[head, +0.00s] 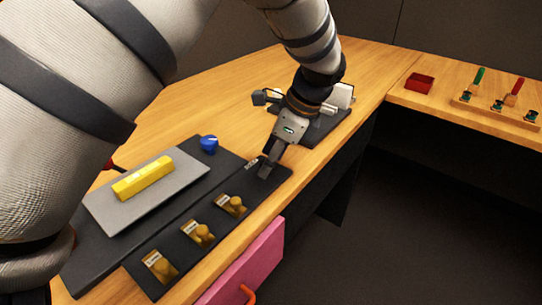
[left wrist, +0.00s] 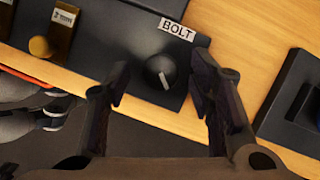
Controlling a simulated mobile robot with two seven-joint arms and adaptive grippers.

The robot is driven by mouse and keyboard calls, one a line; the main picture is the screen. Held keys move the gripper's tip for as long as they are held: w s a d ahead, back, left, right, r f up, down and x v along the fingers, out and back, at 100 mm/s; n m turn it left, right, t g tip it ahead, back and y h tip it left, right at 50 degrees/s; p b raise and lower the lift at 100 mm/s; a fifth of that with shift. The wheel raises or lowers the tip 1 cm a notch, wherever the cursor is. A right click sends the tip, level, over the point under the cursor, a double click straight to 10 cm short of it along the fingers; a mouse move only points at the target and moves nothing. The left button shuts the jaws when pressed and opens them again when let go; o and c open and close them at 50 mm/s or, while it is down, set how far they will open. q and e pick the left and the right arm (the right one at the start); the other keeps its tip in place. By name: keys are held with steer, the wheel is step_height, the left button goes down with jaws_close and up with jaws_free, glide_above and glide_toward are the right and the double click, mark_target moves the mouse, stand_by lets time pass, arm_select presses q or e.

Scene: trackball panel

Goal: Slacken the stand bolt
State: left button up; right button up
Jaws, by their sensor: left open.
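The bolt is a round black knob (left wrist: 160,70) with a white pointer line, at the corner of a black panel (left wrist: 110,55). A white label reading BOLT (left wrist: 177,28) lies beside it. My left gripper (left wrist: 162,74) is open, with one finger to each side of the knob in the left wrist view; I cannot tell whether either finger touches it. My right gripper is not in view.
The panel strip carries brass knobs (head: 201,233). Behind it are a yellow bar (head: 143,178) on a grey plate and a blue ball (head: 209,143). A pink drawer front (head: 250,265) with an orange handle is below. A red tray (head: 419,83) stands far right.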

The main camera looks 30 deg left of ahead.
arm_select(q)
steer(key=c, duration=1.1)
steer(key=shift+c, duration=0.2)
steer(key=shift+w+n, duration=0.1)
steer(key=shift+n, duration=0.2)
steer(key=n, duration=0.1)
steer(key=n+g, duration=0.1)
steer(key=n, duration=0.1)
steer(key=shift+w+a+f+n+g+h, duration=0.1)
steer(key=shift+n+g+h, duration=0.2)
steer(key=shift+h, duration=0.1)
steer(key=n+g+h+b, duration=0.1)
steer(key=n, duration=0.2)
steer(key=shift+a+n, duration=0.1)
steer(key=shift+n, duration=0.3)
steer(key=n+h, duration=0.1)
steer(key=n, duration=0.2)
steer(key=shift+w, duration=0.1)
steer(key=shift+a+n+h, duration=0.15)
steer(key=shift+n+h, duration=0.65)
steer(key=shift+n, duration=0.9)
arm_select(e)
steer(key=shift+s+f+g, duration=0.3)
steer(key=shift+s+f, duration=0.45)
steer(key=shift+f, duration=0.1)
